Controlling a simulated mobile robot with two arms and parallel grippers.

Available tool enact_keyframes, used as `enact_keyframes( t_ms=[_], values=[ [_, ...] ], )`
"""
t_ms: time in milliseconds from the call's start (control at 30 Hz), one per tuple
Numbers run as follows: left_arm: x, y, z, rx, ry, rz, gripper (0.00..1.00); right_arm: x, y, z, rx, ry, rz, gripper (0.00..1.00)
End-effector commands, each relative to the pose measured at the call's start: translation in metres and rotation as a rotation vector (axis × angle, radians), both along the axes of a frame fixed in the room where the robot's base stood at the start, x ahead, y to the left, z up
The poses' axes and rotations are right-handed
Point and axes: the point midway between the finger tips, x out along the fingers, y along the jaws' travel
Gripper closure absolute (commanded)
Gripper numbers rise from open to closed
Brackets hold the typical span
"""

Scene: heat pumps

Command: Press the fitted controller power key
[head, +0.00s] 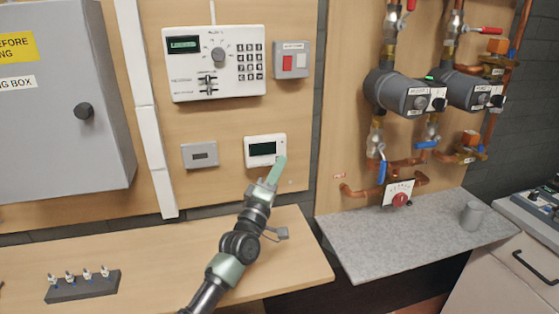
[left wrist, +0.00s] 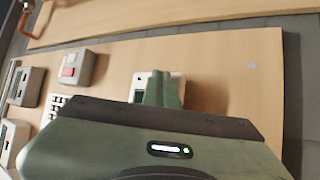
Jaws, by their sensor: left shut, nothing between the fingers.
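A small white controller (head: 252,157) with a dark display is mounted on the wooden wall board, below the large white panel. My left gripper (head: 279,168) is shut and empty, with its green fingertips in front of the controller's lower right corner. In the left wrist view the shut fingers (left wrist: 158,86) cover much of the controller (left wrist: 140,86); only parts of its white edge show. Any key at that corner is hidden, and I cannot tell whether the fingertips touch the controller. My right gripper is not in view.
Above is a large white panel (head: 184,92) with a keypad and dial, beside a grey box with a red switch (head: 288,63). A grey plate (head: 200,154) sits left of the controller. Pumps and copper pipes (head: 405,90) stand right. The wooden bench (head: 170,262) is mostly clear.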

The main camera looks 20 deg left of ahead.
Motion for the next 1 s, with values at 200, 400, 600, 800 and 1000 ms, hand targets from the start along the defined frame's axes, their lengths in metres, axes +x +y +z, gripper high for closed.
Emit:
enact_keyframes(
  t_ms=[200,400,600,800,1000],
  values=[
    [0.0,0.0,0.0,0.0,0.0,0.001,1.0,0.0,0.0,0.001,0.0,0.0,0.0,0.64],
    [-0.006,-0.004,0.001,0.0,0.002,0.001,1.0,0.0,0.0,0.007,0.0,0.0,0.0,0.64],
    [-0.013,-0.008,0.0,0.0,0.001,0.001,1.0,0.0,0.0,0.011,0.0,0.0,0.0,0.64],
    [-0.013,-0.008,0.0,0.0,0.0,0.001,1.0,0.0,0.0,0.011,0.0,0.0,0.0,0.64],
    [-0.021,-0.014,0.002,-0.001,0.001,-0.001,1.0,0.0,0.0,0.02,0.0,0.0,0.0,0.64]
  ],
)
